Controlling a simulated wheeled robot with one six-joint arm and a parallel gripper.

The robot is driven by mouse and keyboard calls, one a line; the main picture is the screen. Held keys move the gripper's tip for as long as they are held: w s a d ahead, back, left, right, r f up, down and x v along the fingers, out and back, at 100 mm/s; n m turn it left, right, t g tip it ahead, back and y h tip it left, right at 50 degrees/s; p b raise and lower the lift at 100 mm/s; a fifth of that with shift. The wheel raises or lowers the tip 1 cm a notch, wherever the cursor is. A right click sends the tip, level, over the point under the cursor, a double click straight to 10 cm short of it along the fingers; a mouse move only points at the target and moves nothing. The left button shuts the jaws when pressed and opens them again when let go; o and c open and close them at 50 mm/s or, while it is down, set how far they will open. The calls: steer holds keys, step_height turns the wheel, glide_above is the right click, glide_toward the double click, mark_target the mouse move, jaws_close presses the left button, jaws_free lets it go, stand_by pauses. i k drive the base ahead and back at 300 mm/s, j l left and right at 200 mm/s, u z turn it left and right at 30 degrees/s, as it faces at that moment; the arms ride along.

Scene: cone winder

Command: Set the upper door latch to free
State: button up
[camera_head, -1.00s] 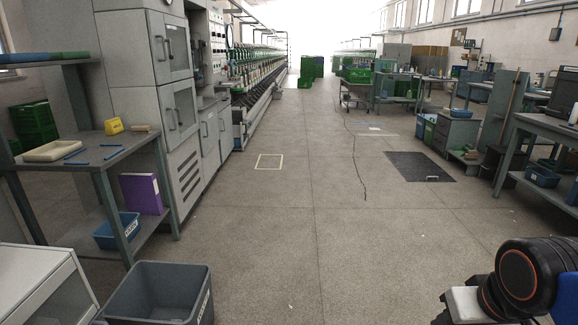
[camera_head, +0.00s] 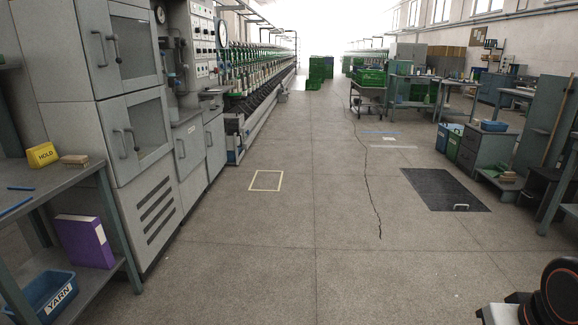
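A tall grey cabinet stands at the left with an upper door (camera_head: 135,48) and a lower door (camera_head: 148,122), both with dark glazed panes. Both doors look closed. The upper door has upright grey handle-like bars (camera_head: 101,50) on its left side; similar bars (camera_head: 122,143) are on the lower door. I cannot make out which part is the upper latch or how it is set. Part of my arm shows at the lower right corner, far from the cabinet. My gripper is out of view.
A grey bench (camera_head: 75,181) stands left of the cabinet, with a yellow HOLD sign (camera_head: 43,155), a purple binder (camera_head: 84,241) and a blue YARN bin (camera_head: 45,297).

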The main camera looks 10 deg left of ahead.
mark_target(114, 37)
steer(key=i+j+u, duration=0.1)
steer(key=i+u, duration=0.65)
steer(key=u, duration=0.2)
steer(key=i+l+u, duration=0.15)
steer(key=i+u, duration=0.45)
steer(key=u, duration=0.15)
